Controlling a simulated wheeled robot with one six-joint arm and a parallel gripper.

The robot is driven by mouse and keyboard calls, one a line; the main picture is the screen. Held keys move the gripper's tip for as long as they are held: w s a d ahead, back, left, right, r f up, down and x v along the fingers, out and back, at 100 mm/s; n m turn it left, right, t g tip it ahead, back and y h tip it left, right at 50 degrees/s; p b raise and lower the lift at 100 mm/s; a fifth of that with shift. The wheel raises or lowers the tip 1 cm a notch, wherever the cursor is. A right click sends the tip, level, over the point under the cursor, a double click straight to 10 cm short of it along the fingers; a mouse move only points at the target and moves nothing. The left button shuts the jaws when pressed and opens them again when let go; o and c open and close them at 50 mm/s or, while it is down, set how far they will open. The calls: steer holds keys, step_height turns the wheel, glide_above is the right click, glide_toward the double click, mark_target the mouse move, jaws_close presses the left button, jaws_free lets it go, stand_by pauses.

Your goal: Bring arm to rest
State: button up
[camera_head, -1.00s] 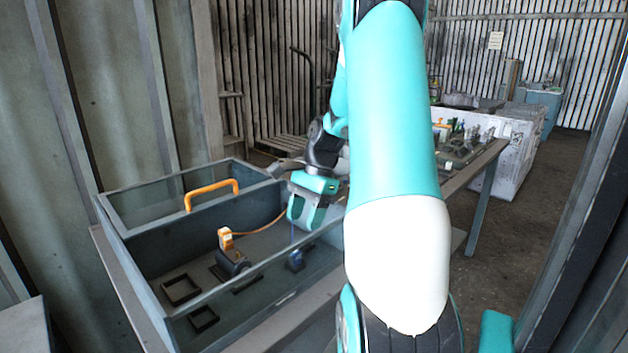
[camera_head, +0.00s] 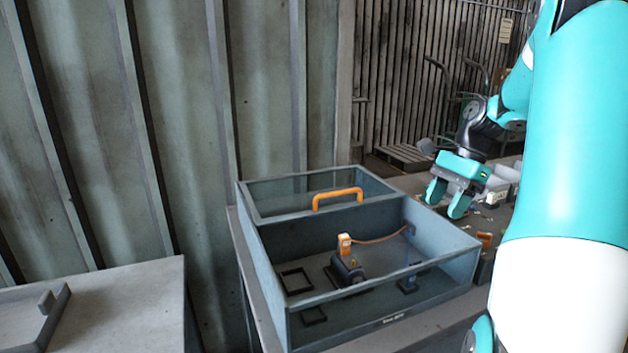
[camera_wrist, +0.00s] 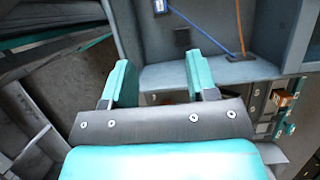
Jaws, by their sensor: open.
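My gripper (camera_head: 448,197) is open and empty in the head view. It hangs beside the upper right of the blue-grey blower housing (camera_head: 262,208), above the table area behind it, with its fingers pointing down. In the wrist view my gripper (camera_wrist: 160,85) shows two teal fingers spread apart with nothing between them. The grey housing wall and a blue and an orange cable lie beyond the fingertips there. My arm's large teal and white link fills the right of the head view and hides what is behind it.
The open housing has an orange handle (camera_head: 338,194). Inside are a dark motor-like part with an orange connector (camera_head: 345,243), a small blue part (camera_head: 407,280) and square black frames (camera_head: 296,281). A grey table (camera_head: 120,300) stands at lower left. Corrugated wall closes the left side.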

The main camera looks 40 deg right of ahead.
steer(key=w+a+r+n, duration=0.1)
steer(key=w+a+n, duration=0.1)
steer(key=a+n, duration=0.75)
steer(key=w+a+r+n, duration=0.2)
steer(key=w+a+n, duration=0.15)
steer(key=a, duration=1.15)
steer(key=s+a+f+n+g, duration=0.1)
steer(key=s+a+n, duration=1.3)
steer(key=a, duration=0.3)
steer(key=shift+f+n, duration=0.2)
steer(key=shift+n, duration=0.3)
steer(key=shift+d, duration=0.15)
